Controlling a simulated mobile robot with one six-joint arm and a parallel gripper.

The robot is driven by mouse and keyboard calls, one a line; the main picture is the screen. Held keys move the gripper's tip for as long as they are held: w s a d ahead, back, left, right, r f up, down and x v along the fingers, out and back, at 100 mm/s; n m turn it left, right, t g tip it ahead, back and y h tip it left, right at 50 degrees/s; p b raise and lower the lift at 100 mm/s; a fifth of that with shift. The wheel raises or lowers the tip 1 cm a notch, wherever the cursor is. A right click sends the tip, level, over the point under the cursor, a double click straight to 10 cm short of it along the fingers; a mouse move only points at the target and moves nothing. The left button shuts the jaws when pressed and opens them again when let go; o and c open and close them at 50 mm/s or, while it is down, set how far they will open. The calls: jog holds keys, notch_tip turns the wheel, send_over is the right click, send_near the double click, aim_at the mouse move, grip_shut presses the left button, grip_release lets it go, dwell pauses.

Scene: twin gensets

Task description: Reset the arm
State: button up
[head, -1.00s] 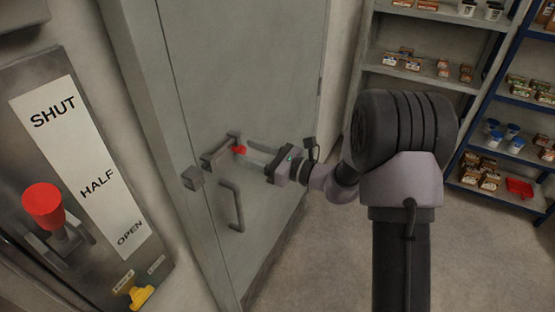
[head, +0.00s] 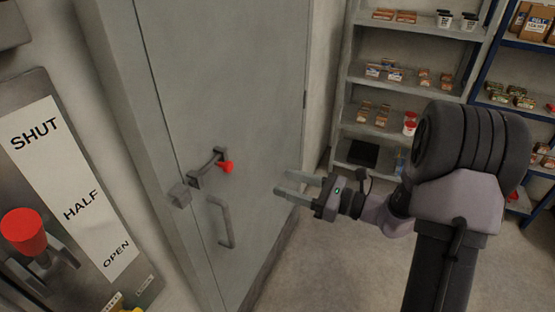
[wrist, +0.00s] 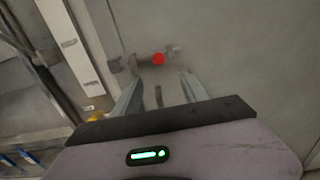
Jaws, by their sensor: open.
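My gripper (head: 284,184) is open and empty, held out in front of the grey door (head: 240,90) and apart from it. The door has a latch lever with a red knob (head: 226,167) and a grey pull handle (head: 226,222) below it. In the head view the gripper is to the right of the red knob, with a clear gap. In the wrist view the two fingers (wrist: 162,88) point toward the door, and the red knob (wrist: 158,59) shows beyond the fingertips. My arm reaches in from the right.
A wall panel at the left has a lever with a red knob (head: 23,231) beside a SHUT, HALF, OPEN label (head: 75,190). Grey shelves (head: 425,96) with small boxes and tubs stand at the back right, next to blue shelves (head: 515,108). The floor (head: 330,265) between is clear.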

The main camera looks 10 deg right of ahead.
jog(key=s+a+f+n+g+h+b, duration=0.2)
jog(key=s+a+n+g+b, duration=0.25)
jog(key=s+a+n, duration=0.35)
jog(key=s+a+f+n+g+h+b, duration=0.3)
jog(key=s+a+n+g+b, duration=0.15)
jog(key=s, duration=0.55)
jog(key=s+d+f+n+t+h+b, duration=0.2)
jog(key=s+d+n+t+h+b, duration=0.1)
jog(key=s+d+n+h, duration=0.3)
jog(key=d+n+h+b, duration=0.1)
jog(key=n, duration=0.1)
jog(key=shift+s+f+n+t, duration=0.15)
jog(key=shift+s+n+t, duration=0.15)
jog(key=shift+n+t, duration=0.1)
jog(key=shift+a, duration=0.1)
